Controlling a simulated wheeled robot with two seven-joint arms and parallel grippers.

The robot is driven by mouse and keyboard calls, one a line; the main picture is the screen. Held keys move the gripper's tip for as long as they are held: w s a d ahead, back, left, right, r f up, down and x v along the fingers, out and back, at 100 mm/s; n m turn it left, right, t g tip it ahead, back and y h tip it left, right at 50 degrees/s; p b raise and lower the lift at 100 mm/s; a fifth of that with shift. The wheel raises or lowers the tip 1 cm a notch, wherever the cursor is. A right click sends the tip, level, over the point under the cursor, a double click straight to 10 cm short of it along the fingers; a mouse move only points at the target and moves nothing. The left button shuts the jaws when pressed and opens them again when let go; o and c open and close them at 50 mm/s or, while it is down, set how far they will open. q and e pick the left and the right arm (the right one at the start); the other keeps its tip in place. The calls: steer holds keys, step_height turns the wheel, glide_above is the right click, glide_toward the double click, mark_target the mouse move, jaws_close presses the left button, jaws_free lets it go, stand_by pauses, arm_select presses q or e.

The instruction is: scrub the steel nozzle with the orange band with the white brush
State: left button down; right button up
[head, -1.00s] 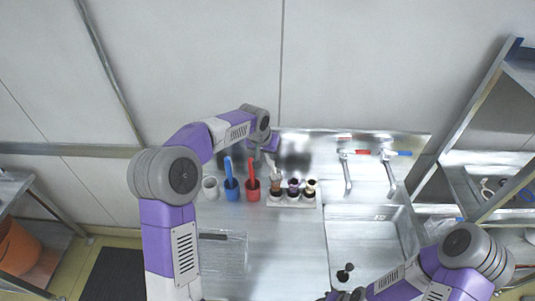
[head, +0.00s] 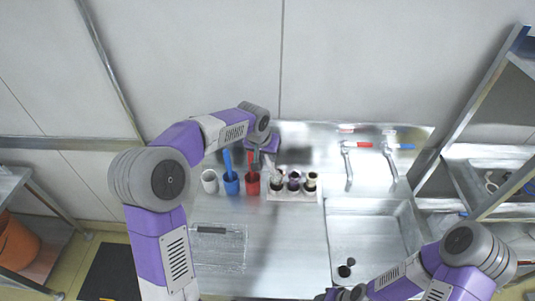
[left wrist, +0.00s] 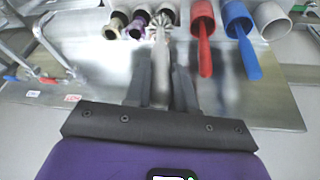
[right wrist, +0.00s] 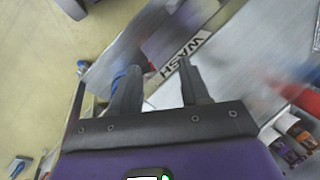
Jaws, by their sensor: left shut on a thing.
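My left gripper (head: 262,160) is shut on a pale grey-white brush (left wrist: 160,75). The brush's bristled head (left wrist: 160,27) points toward the nozzle rack (head: 292,197). The left one in the head view (head: 276,183) looks brownish-orange at the top, the middle one (head: 294,182) purple, the right one (head: 310,182) tan. The bristles are close to the left nozzle; I cannot tell whether they touch it. My right gripper (right wrist: 160,85) is open and empty in its wrist view, low at the right in the head view.
A white cup (head: 209,183) looks empty. A blue cup (head: 231,187) holds a blue brush, and a red cup (head: 252,187) a red brush. The sink (head: 370,240) with two taps (head: 348,165) is at the right. A wire-like tray (head: 218,248) lies at the front left.

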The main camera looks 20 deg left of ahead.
arm_select(q)
steer(key=shift+s+d+f+b, duration=0.2)
steer(key=shift+s+f+b, duration=0.15)
steer(key=shift+f+b, duration=0.35)
stand_by(0.6)
